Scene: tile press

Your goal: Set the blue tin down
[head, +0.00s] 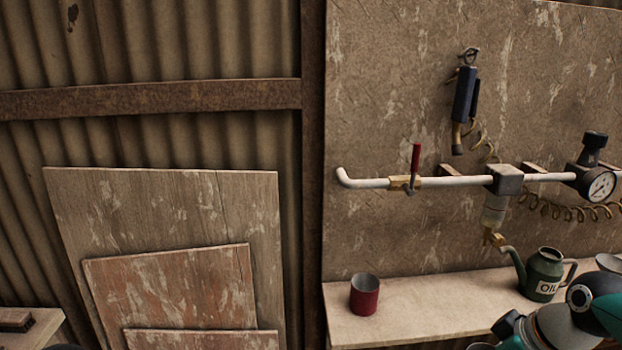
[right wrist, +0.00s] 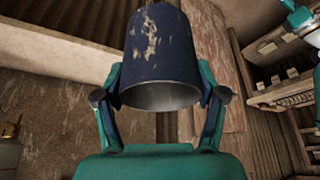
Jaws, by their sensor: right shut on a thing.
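The blue tin (right wrist: 160,55), dark with worn pale patches, shows in the right wrist view. My right gripper (right wrist: 162,88) is shut on it, one finger on each side. An open, hollow end of the tin faces the wrist camera. What lies beyond its far end is hidden by the tin. I cannot make out the tin in the head view, where teal and grey parts of my arm fill the lower right corner. My left gripper is in neither view.
A shelf (head: 405,318) runs along the wall, with a red tin (head: 364,295) at its left and a green oil can (head: 543,274) to the right. The shelf between them is clear. A pipe (head: 455,181) with a gauge (head: 600,185) crosses above. Boards (head: 165,200) lean at left.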

